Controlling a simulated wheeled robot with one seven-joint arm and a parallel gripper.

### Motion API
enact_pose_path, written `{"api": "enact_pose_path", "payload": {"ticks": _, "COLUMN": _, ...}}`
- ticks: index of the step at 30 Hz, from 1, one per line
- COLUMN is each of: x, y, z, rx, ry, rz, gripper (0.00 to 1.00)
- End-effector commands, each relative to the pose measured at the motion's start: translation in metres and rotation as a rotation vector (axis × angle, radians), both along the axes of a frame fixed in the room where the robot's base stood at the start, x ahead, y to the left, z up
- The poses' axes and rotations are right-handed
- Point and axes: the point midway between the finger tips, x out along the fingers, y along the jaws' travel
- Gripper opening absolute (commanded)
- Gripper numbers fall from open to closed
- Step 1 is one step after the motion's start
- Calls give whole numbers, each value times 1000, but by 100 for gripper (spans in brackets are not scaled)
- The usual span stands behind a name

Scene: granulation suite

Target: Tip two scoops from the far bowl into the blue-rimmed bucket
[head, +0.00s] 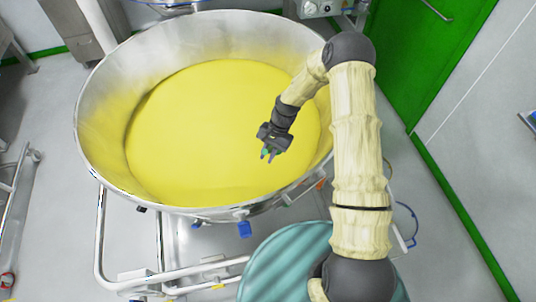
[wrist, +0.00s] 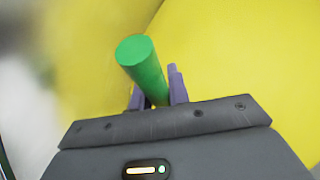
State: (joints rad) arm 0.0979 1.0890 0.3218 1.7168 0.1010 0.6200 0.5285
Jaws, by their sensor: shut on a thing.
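A large round steel bowl (head: 100,118) fills the left and middle of the head view and holds a bed of yellow powder (head: 200,130). My gripper (head: 267,156) is over the right part of the powder and is shut on a green cylindrical handle (wrist: 143,62). Any scoop head on the handle is not visible, and I cannot tell whether it touches the powder. A thin blue curved rim (head: 414,222) shows just right of my arm, perhaps that of the bucket; the rest is hidden.
A steel tube frame (head: 100,240) stands around the bowl's front left. Another steel vessel (head: 180,7) is cut off at the top edge. A green door (head: 425,50) and a pale wall (head: 480,120) close off the right.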

Motion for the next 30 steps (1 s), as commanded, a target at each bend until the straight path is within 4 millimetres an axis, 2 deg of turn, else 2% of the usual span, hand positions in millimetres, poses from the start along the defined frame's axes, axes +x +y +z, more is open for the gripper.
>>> {"api": "enact_pose_path", "payload": {"ticks": 30, "x": -2, "y": 1, "z": 59, "rx": -1, "ry": 0, "rz": 1, "gripper": 0}}
